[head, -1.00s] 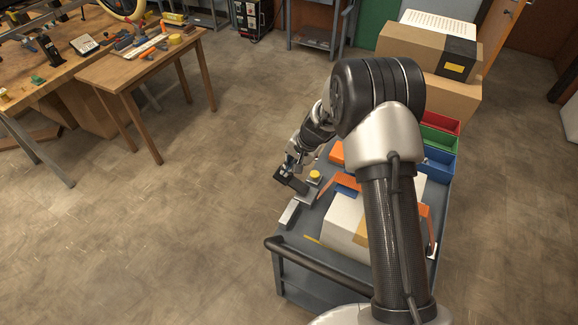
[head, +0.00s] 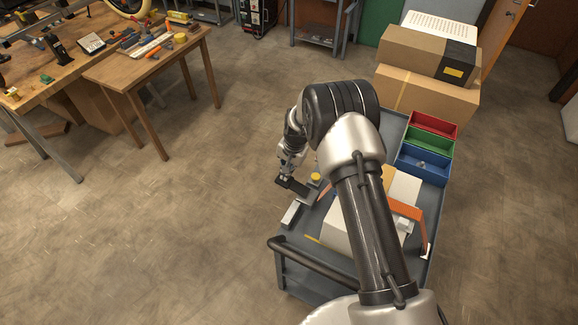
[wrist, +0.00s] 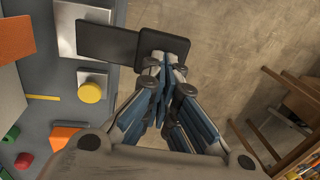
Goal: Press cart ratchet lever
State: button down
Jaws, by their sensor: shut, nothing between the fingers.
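The ratchet lever (wrist: 105,41) is a dark flat bar with a square dark pad (wrist: 160,42) at its end. It sticks out past the left edge of the cart (head: 432,204); the lever also shows in the head view (head: 299,188). My gripper (wrist: 164,62) is shut and empty, with its fingertips over the pad in the wrist view. In the head view my gripper (head: 284,177) is at the lever's outer end. I cannot tell whether the tips touch the pad. The fingertips hide part of the pad.
A yellow knob (wrist: 90,93) and a metal plate (wrist: 75,20) sit beside the lever on the cart. Red, green and blue bins (head: 427,164), boxes (head: 425,95) and a cart handle (head: 320,266) surround it. The floor left of the cart is clear.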

jog(key=shift+w+a+f, duration=0.1)
jog(key=shift+a+f, duration=0.1)
jog(key=shift+f, duration=0.2)
jog(key=f+b, duration=0.2)
jog(key=a+f+b, duration=0.1)
jog(key=b, duration=0.1)
jog(key=shift+w+f, duration=0.3)
notch_tip(320, 180, up, 14)
jog(key=w+a+p, duration=0.1)
jog(key=a+p, duration=0.1)
jog(key=p, duration=0.1)
jog(key=shift+w+a+f, duration=0.15)
jog(key=shift+w+a, duration=0.1)
jog(key=shift+a, duration=0.15)
dwell(1.3)
